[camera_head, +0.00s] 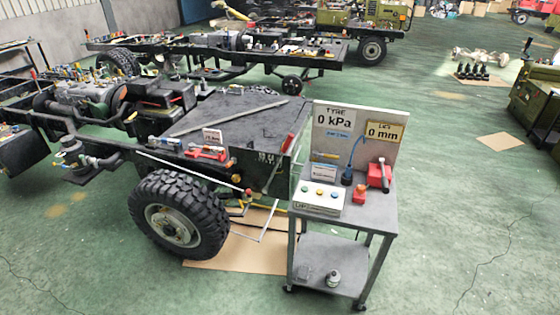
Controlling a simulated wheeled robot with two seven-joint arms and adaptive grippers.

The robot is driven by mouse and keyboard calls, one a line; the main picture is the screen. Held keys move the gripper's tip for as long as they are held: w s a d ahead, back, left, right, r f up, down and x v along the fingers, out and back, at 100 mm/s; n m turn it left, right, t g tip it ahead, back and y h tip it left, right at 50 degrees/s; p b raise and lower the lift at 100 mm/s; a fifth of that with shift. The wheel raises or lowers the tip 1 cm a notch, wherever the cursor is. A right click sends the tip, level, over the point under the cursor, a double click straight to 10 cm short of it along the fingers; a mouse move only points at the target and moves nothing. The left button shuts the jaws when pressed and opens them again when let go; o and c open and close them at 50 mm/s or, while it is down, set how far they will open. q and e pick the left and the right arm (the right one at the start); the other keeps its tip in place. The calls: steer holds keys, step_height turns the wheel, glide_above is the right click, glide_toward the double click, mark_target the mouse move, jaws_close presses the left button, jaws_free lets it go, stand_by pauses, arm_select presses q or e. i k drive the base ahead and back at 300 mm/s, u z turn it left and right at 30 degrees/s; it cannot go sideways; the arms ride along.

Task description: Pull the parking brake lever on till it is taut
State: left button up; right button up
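A lever with a red grip (288,143) stands tilted at the right end of the black chassis deck, its thin shaft running down to the left; it looks like the parking brake lever, though no readable label confirms it. A second long pale rod (190,172) with a red knob (248,192) slants down above the near wheel. I cannot tell whether either lever is pulled or how taut any cable is. Neither of my grippers is in view.
The chassis wheel (180,214) stands beside a cardboard sheet (245,245). A grey cart (377,207) carries a "0 kPa" and "0 mm" board (358,125), a button box (319,198) and red tools. Green floor (450,220) is open to the right.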

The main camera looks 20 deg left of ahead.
mark_target(287, 144)
steer(key=u, duration=0.35)
steer(key=i, duration=0.4)
steer(key=u, duration=0.75)
steer(key=i, duration=0.75)
steer(key=z, duration=0.5)
steer(key=i, duration=0.7)
steer(key=z, duration=0.6)
